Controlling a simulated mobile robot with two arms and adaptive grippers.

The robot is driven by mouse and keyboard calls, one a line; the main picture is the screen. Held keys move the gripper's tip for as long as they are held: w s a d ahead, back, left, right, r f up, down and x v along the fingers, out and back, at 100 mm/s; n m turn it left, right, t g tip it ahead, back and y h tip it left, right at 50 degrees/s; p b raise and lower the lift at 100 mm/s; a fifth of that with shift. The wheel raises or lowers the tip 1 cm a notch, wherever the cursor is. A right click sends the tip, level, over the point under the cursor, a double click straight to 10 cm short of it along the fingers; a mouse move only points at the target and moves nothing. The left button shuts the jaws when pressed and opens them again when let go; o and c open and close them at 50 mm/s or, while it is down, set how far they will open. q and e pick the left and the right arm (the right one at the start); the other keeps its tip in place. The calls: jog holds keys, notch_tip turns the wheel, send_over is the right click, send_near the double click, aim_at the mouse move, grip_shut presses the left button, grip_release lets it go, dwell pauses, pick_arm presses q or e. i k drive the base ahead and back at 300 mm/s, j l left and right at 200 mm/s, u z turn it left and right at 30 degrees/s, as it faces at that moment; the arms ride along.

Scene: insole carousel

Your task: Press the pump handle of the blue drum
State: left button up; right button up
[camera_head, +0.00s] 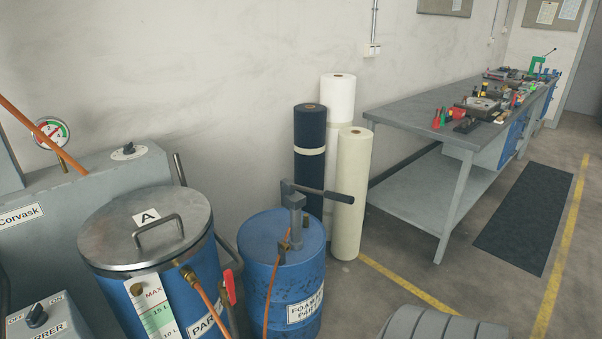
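The blue drum (257,272) stands on the floor at the bottom centre, with a label that reads in part "FOAM". A grey hand pump (296,217) rises from its lid. The pump handle (324,193) is a dark bar that points right from the pump top, in front of the fabric rolls. An orange hose hangs from the pump down the drum's front. Neither of my grippers shows in the head view.
A blue tank with a steel lid (110,222) marked "A" stands left of the drum. Fabric rolls (354,170) stand behind the drum. A grey workbench (411,109) with tools is at the right. A grey ribbed object (440,325) shows at the bottom edge. Floor between is clear.

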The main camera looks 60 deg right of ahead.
aim_at(327, 194)
jog(key=z, duration=1.9)
